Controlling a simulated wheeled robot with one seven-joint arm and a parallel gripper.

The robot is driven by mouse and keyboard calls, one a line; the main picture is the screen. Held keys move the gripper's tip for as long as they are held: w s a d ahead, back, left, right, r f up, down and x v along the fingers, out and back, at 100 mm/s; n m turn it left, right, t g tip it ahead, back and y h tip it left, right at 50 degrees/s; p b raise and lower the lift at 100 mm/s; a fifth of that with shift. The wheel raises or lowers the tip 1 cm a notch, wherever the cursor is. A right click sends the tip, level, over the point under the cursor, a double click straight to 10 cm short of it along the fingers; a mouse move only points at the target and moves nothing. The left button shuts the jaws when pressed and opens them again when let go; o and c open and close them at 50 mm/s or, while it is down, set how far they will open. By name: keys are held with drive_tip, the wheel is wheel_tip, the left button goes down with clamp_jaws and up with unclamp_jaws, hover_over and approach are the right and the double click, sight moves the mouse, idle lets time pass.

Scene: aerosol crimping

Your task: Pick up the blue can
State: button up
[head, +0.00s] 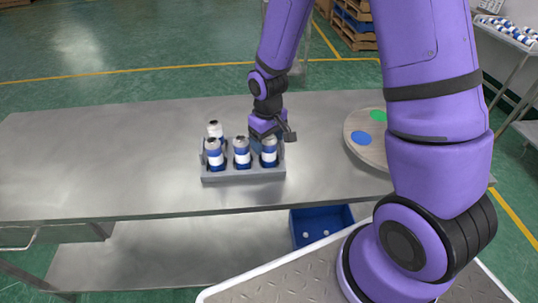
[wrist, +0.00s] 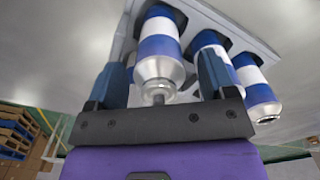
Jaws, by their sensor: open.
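Several blue-and-white cans with silver tops stand upright in a grey rack (head: 243,174) on the table. The front row has a left can (head: 214,154), a middle can (head: 241,153) and a right can (head: 268,153); another can (head: 214,130) stands behind on the left. My gripper (head: 268,136) is at the rack's back right. In the wrist view, my open gripper (wrist: 161,68) has one finger on each side of a can (wrist: 158,48), with gaps visible. Two other cans, one (wrist: 210,42) and another (wrist: 257,92), lie to the right of that can. My gripper partly hides the rack's back right.
The steel table (head: 90,150) is clear to the left of the rack. A round board (head: 362,155) with blue and green discs lies to the right. A blue bin (head: 322,219) is below the table's front edge.

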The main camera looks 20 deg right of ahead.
drive_tip(key=c, duration=1.3)
drive_tip(key=shift+c, duration=0.2)
drive_tip(key=shift+r, duration=0.1)
